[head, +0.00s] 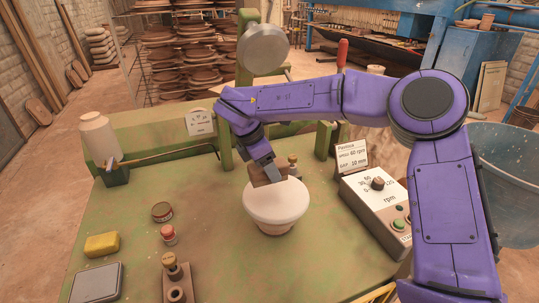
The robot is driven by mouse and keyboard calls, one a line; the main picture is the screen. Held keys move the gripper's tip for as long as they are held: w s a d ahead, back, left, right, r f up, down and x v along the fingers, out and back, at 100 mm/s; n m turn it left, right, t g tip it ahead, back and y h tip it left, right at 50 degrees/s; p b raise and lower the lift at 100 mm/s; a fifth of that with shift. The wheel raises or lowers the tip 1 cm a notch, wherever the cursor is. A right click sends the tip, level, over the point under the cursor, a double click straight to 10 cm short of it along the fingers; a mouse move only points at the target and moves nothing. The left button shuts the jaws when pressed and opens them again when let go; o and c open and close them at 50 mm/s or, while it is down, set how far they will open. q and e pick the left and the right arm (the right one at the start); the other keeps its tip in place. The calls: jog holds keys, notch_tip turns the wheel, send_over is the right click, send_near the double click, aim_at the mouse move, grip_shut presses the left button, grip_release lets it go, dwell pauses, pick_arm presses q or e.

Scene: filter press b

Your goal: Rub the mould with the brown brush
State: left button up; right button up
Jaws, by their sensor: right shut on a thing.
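The mould (275,212) is a pale, bowl-shaped body on the green bench, right of its middle. My right gripper (263,161) points down over the mould's back left rim. It is shut on a small brown block, which I take to be the brown brush (262,180). The brush is at the mould's top edge; I cannot tell whether it touches. The gripper partly hides it. My left gripper is not in view.
A control box (375,205) with a dial stands right of the mould. Green press posts (325,140) rise behind.

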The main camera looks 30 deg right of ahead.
jog(key=shift+r+p, duration=0.65)
jog(key=shift+r, duration=0.8)
jog(key=shift+a+f, duration=0.1)
